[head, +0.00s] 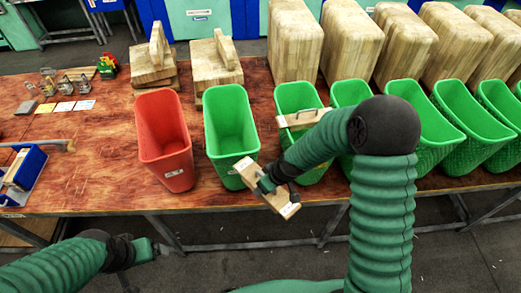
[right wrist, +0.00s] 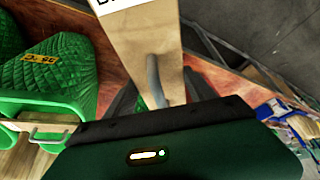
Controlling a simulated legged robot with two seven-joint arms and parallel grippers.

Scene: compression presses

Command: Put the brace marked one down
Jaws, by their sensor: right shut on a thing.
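My right gripper (head: 268,186) is shut on a wooden brace (head: 286,207). It holds the brace tilted in front of the bins, near the table's front edge. In the right wrist view, the brace (right wrist: 142,40) runs up from between the fingers (right wrist: 157,95). A white label at its top is cut off, so its marking cannot be read. A second wooden brace (head: 302,118) with a handle lies across the third bin (head: 296,96). My left gripper (head: 147,250) is low at the left, in front of the table, away from the brace; its jaws are unclear.
A red bin (head: 165,140) and a green bin (head: 229,122) stand left of the third bin. More green bins (head: 425,125) run right, with wooden blocks (head: 350,40) behind. A blue tray (head: 27,170) sits far left.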

